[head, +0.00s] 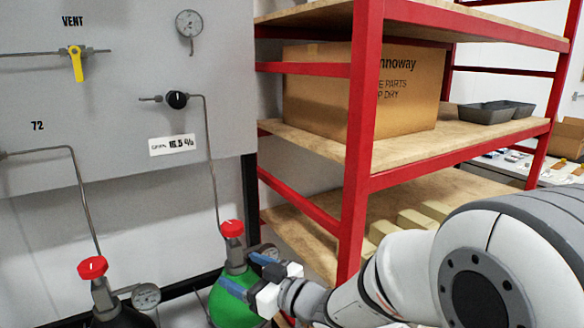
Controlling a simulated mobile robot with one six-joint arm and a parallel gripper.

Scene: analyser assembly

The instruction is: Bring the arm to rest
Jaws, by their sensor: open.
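My gripper (247,280) is in the head view at the lower middle, with two blue fingers spread apart. It points left, in front of the green gas cylinder (228,312). The fingers overlap the cylinder's shoulder in the picture; I cannot tell whether they touch it. My white and grey arm (400,275) reaches in from the lower right corner. The green cylinder has a red knob (232,228) on its valve, just above and left of the fingers.
A dark cylinder (108,318) with a red knob and gauge stands at left. Behind is a grey panel (110,100) with thin pipes, a yellow vent valve (76,63) and a dial (189,24). A red-framed shelf (359,130) holding a cardboard box (330,88) stands close behind my arm.

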